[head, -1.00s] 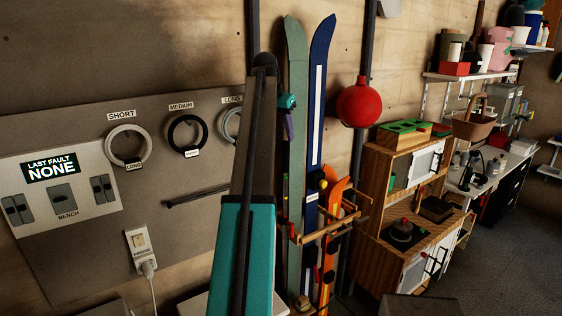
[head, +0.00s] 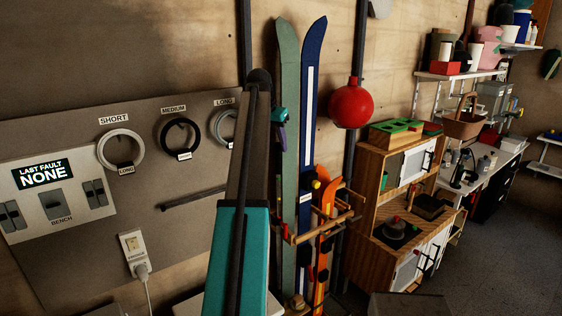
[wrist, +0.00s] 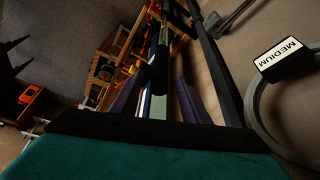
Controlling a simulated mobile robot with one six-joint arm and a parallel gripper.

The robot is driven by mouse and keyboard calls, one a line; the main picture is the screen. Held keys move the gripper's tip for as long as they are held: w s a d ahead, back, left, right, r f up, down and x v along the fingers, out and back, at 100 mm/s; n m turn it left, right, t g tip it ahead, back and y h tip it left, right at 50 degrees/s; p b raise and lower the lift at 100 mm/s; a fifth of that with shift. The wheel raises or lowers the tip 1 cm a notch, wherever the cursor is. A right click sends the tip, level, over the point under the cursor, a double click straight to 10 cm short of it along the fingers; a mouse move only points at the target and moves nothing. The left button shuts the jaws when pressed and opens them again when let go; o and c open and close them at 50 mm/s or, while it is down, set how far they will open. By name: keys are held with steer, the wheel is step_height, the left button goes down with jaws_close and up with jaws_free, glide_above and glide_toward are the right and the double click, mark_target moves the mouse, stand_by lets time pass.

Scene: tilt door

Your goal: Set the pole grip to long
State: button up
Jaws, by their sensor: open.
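In the head view a grey board holds rings under printed labels. A light ring (head: 103,159) with a LONG tag hangs under SHORT. A black ring (head: 163,142) tagged SHORT hangs under MEDIUM. A grey ring (head: 214,132) under LONG is partly hidden by my arm. In the wrist view a ring (wrist: 256,118) with a MEDIUM tag shows at the right, close up. My gripper (head: 281,138) is right of the LONG ring, in front of the green ski. Its purple fingers (wrist: 153,95) are apart, with nothing clearly held. No pole grip is clearly identifiable.
A dark slanted rod (head: 200,197) is on the board below the rings. A switch panel (head: 55,195) reads LAST FAULT NONE. Skis (head: 311,110) in a wooden rack, a red ball (head: 351,103) and a toy kitchen (head: 392,200) stand to the right. Floor is clear at far right.

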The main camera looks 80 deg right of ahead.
mark_target(281, 162)
steer(key=shift+p+x, duration=1.75)
steer(key=shift+x, duration=3.05)
jaws_close()
